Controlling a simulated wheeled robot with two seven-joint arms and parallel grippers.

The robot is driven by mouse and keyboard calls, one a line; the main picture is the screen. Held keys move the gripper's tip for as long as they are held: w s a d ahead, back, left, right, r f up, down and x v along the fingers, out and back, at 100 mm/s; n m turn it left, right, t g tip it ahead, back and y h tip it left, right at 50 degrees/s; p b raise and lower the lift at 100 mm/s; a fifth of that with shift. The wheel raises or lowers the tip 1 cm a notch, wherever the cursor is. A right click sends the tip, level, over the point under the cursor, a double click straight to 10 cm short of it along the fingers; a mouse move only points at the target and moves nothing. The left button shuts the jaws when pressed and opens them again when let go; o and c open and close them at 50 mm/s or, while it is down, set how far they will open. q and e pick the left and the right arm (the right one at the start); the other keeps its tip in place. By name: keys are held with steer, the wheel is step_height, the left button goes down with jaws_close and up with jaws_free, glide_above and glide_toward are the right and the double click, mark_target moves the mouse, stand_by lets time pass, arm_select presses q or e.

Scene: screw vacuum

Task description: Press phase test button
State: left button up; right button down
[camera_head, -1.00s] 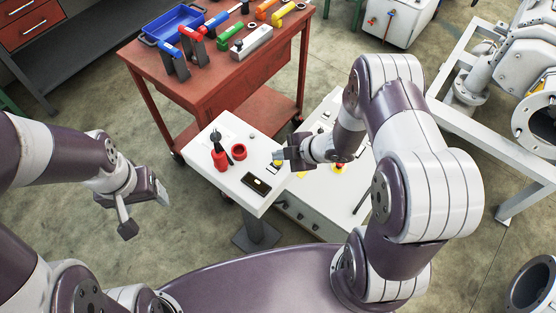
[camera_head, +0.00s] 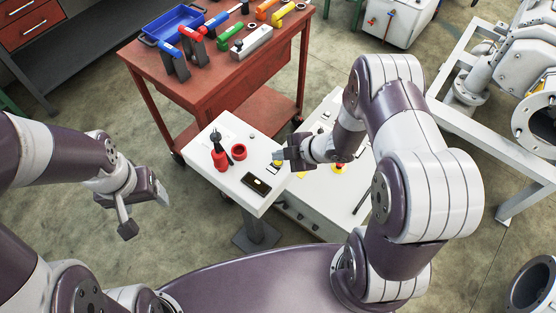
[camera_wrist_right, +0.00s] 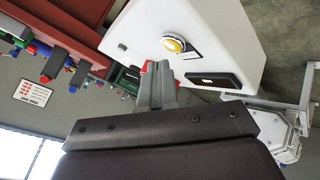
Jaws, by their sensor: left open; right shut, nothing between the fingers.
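A round yellow button (camera_head: 277,163) with a pale centre sits on the white pedestal panel (camera_head: 225,178). It also shows in the right wrist view (camera_wrist_right: 174,44), on a dark-edged plate. My right gripper (camera_head: 285,153) is shut and empty, right beside the button in the head view. In the right wrist view its closed fingertips (camera_wrist_right: 157,66) lie just below the button; I cannot tell whether they touch it. My left gripper (camera_head: 144,211) is open and empty, left of the panel and well away from it.
The panel also carries a red-based black tool (camera_head: 219,154), a red ring (camera_head: 239,152) and a dark display (camera_head: 256,185). A white cabinet (camera_head: 310,215) stands to the right. A red table (camera_head: 215,80) with tools and a blue bin (camera_head: 172,25) is behind.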

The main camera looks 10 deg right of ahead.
mark_target(281, 163)
steer(key=shift+f, duration=0.15)
steer(key=shift+f+b, duration=0.3)
stand_by(0.3)
steer(key=shift+f+b, duration=0.35)
steer(key=shift+f, duration=0.1)
stand_by(0.5)
steer(key=shift+r, duration=0.1)
steer(key=shift+r+p, duration=0.8)
steer(key=shift+p, duration=0.05)
step_height(281, 163, up, 5)
steer(key=p, duration=0.5)
steer(key=shift+r, duration=0.1)
